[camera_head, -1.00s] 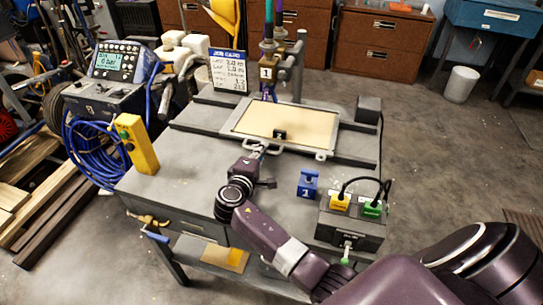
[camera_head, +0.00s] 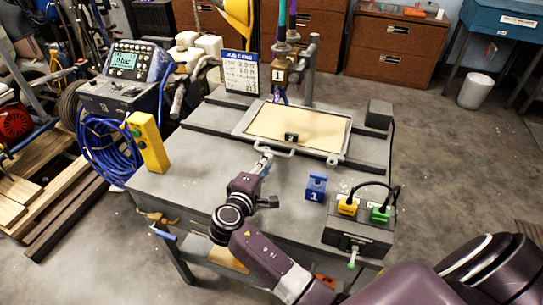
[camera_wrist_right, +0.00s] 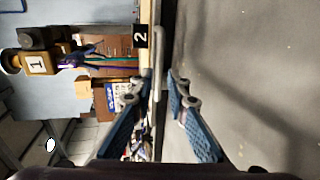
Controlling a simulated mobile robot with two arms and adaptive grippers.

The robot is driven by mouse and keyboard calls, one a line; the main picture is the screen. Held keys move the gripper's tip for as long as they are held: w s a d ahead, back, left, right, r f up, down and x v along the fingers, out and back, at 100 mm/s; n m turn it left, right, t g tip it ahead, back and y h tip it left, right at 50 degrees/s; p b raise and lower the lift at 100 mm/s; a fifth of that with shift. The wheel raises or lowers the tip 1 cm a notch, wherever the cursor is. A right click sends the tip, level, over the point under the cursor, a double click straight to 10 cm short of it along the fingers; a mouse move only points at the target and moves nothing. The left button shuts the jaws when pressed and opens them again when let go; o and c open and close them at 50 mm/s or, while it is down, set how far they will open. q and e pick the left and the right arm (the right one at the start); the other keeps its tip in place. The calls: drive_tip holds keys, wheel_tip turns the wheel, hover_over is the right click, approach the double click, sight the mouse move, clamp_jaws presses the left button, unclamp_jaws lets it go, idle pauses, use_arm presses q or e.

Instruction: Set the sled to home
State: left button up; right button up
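The sled (camera_head: 247,129) is a tan panel in a pale frame on dark rails across the grey workbench (camera_head: 190,165). Its front handle (camera_head: 283,152) faces me, and a black tag stands at its front edge. My right gripper (camera_head: 266,160) is just in front of the handle's left part. In the right wrist view the fingers (camera_wrist_right: 157,92) are apart, with the handle bar (camera_wrist_right: 159,65) in line with the gap. I cannot tell whether the bar is between the fingertips or just beyond them. The tag there reads 2. My left gripper is out of view.
A striping head (camera_head: 278,73) marked 1 stands behind the sled beside a job card (camera_head: 240,73). A blue block (camera_head: 316,187) and a box with yellow and green plugs (camera_head: 358,235) are at right. A yellow switch box (camera_head: 149,143) stands at left.

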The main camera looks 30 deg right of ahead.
drive_tip(key=shift+v, duration=2.75)
